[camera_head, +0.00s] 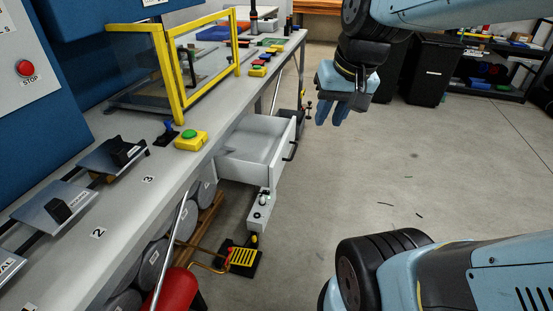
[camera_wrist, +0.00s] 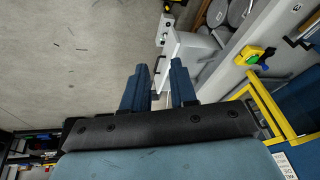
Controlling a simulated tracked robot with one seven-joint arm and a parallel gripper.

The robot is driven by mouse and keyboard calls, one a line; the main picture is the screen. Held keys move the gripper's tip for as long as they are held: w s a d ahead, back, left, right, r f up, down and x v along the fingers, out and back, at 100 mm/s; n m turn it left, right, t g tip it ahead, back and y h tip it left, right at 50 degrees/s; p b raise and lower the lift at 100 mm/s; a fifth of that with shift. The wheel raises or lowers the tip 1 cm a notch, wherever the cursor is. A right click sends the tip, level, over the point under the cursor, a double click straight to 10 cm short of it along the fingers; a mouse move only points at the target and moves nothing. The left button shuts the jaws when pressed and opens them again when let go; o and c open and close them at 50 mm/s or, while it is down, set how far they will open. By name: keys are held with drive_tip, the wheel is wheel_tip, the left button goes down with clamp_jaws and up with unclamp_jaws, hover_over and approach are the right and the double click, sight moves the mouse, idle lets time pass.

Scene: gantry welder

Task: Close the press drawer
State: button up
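The press drawer (camera_head: 262,143) is a light grey, open-topped drawer under the workbench. It is pulled out from the bench and looks empty, with a dark handle (camera_head: 291,150) on its front. My gripper (camera_head: 332,116) hangs to the right of the drawer front, apart from it, fingers pointing down in the head view. In the wrist view my gripper (camera_wrist: 158,84) shows two blue fingers with a gap between them and nothing held. Part of the drawer (camera_wrist: 192,55) shows beyond the fingers there, partly hidden by the right finger.
The workbench (camera_head: 160,203) runs along the left, with a yellow-framed guard (camera_head: 183,75) and a green button on a yellow box (camera_head: 191,140). A grey control box (camera_head: 261,211) and yellow pedal (camera_head: 241,257) sit below the drawer. Open floor (camera_head: 390,170) lies to the right.

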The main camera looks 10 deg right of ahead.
drive_tip(key=w+f+m+g+y, duration=0.1)
drive_tip(key=w+f, duration=0.1)
drive_tip(key=w+f+m+g+y, duration=0.1)
drive_tip(key=w+f, duration=0.1)
drive_tip(key=f, duration=0.1)
drive_tip(key=w+f+m+g+y, duration=0.1)
drive_tip(key=w+f+m, duration=0.1)
drive_tip(key=shift+w+f, duration=0.3)
clamp_jaws()
drive_tip(key=m+t+y, duration=0.6)
drive_tip(key=m+y, duration=0.3)
drive_tip(key=m, duration=1)
approach(277, 174)
drive_tip(key=x, duration=0.5)
drive_tip(key=shift+s+a, duration=0.2)
drive_tip(key=shift+w+a+t, duration=0.3)
drive_tip(key=shift+a, duration=0.25)
